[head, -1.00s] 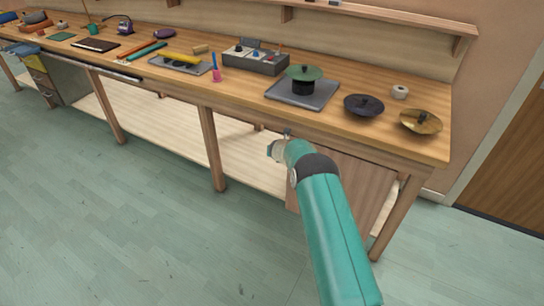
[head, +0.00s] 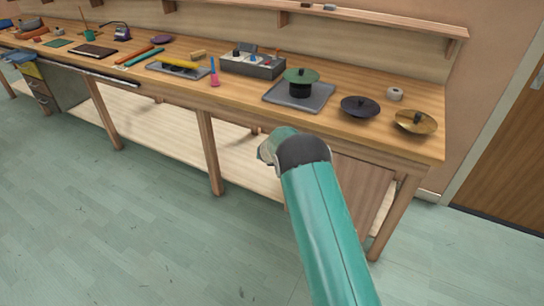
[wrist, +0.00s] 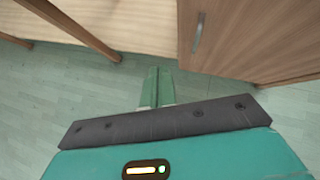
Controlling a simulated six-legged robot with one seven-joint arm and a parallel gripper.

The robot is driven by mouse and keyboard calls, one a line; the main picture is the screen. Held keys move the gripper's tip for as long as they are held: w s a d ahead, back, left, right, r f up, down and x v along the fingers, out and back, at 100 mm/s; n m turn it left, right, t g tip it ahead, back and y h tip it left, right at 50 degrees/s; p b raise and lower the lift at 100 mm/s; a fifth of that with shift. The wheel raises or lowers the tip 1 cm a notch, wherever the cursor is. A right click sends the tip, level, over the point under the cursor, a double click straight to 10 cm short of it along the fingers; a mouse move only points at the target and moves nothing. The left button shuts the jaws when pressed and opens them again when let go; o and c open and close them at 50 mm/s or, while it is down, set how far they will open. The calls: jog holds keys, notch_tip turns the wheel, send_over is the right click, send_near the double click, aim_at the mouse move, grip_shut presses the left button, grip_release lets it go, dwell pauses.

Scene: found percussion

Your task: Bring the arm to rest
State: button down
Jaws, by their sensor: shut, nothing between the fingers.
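My teal arm (head: 325,215) reaches up from the bottom of the head view, in front of the workbench (head: 180,110). Its far end is at the bench's front side, below the worktop edge in the picture. My gripper is not clearly seen there, as the arm's own end hides it. In the wrist view my gripper (wrist: 158,75) shows two green fingers side by side, shut and empty. They are over the floor (wrist: 100,95), with a wooden cabinet door (wrist: 240,40) to the right.
A bench leg (head: 210,150) stands left of my arm. The floor in front is clear.

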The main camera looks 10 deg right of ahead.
jog(key=shift+s+a+r, duration=0.25)
jog(key=shift+s+r, duration=0.1)
jog(key=shift+r, duration=0.05)
jog(key=s+a+r+n+t+y, duration=0.1)
jog(key=s+r+n, duration=0.25)
jog(key=r, duration=0.45)
jog(key=s+a+r+n+y, duration=0.2)
jog(key=r+n, duration=0.3)
jog(key=r, duration=0.3)
jog(key=s+a+r+n+t+y, duration=0.1)
jog(key=s+r+n, duration=0.1)
jog(key=r+n, duration=0.5)
jog(key=s+a+r+n+g+y, duration=0.1)
jog(key=s+r+n, duration=0.3)
jog(key=s+r, duration=0.3)
jog(key=s+a+r+n+y, duration=0.1)
jog(key=s+r+n, duration=0.4)
jog(key=s, duration=0.4)
jog(key=s+d+f+n+g+h, duration=0.1)
jog(key=s+n, duration=0.3)
jog(key=s, duration=0.5)
jog(key=s+d+f+n+g+h, duration=0.1)
jog(key=s+d+n, duration=0.3)
jog(key=s, duration=0.6)
jog(key=s+d+f+n+g+h, duration=0.1)
jog(key=s+d+n+g, duration=0.1)
jog(key=s+n, duration=0.4)
jog(key=s, duration=0.4)
jog(key=shift+d+h, duration=0.25)
jog(key=shift+h, duration=0.05)
